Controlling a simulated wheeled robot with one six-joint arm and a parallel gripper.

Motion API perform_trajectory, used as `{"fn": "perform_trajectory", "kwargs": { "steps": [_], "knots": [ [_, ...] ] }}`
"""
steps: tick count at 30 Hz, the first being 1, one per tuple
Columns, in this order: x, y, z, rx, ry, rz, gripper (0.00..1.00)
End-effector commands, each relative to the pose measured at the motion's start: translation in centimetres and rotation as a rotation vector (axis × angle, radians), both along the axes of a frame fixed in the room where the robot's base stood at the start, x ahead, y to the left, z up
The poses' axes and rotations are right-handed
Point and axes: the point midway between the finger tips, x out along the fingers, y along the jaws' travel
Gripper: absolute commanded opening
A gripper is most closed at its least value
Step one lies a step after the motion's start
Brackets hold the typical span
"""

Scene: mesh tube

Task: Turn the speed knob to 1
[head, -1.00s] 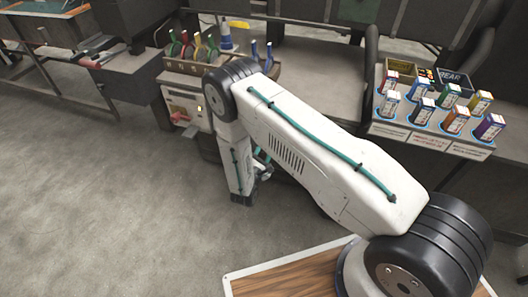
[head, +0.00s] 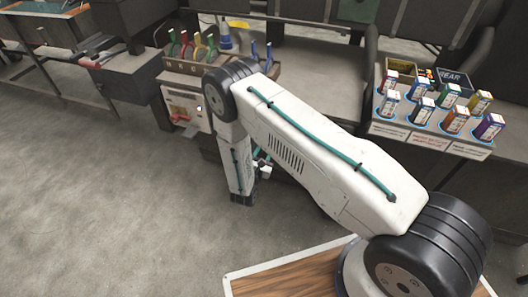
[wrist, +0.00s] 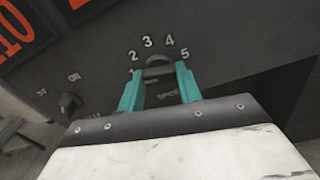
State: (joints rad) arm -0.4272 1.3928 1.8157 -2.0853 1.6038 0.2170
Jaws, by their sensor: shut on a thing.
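In the wrist view, the dark speed knob (wrist: 158,68) sits on a dark panel (wrist: 235,60), with the numbers 1 to 5 in an arc around it. My gripper (wrist: 158,72) has teal fingers on either side of the knob and is shut on it. The left finger is beside the 1 and partly covers it; the right finger is just below the 5. Lettering below the knob is partly readable. I cannot tell which number the knob points to. In the head view, my arm hides the knob and most of the gripper.
A second dark knob (wrist: 70,103) with on/off marks is left of my gripper in the wrist view. In the head view, a bench holds a tool rack (head: 190,66) at the left and a display of small boxes (head: 432,135) at the right. Grey floor is open at the left.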

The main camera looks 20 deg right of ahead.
Motion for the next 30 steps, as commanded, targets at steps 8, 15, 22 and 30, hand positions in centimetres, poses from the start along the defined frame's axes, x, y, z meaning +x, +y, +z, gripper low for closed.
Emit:
{"fn": "perform_trajectory", "kwargs": {
  "steps": [8, 15, 22, 30],
  "knots": [
    [0.0, 0.0, 0.0, -0.001, 0.001, 0.000, 0.46],
    [0.0, 0.0, 0.0, 0.000, 0.000, 0.000, 0.56],
    [-1.1, 0.9, 0.0, 0.000, 0.000, 0.003, 0.56],
    [-4.8, 3.6, 0.0, -0.001, 0.001, 0.004, 0.56]
  ]
}}
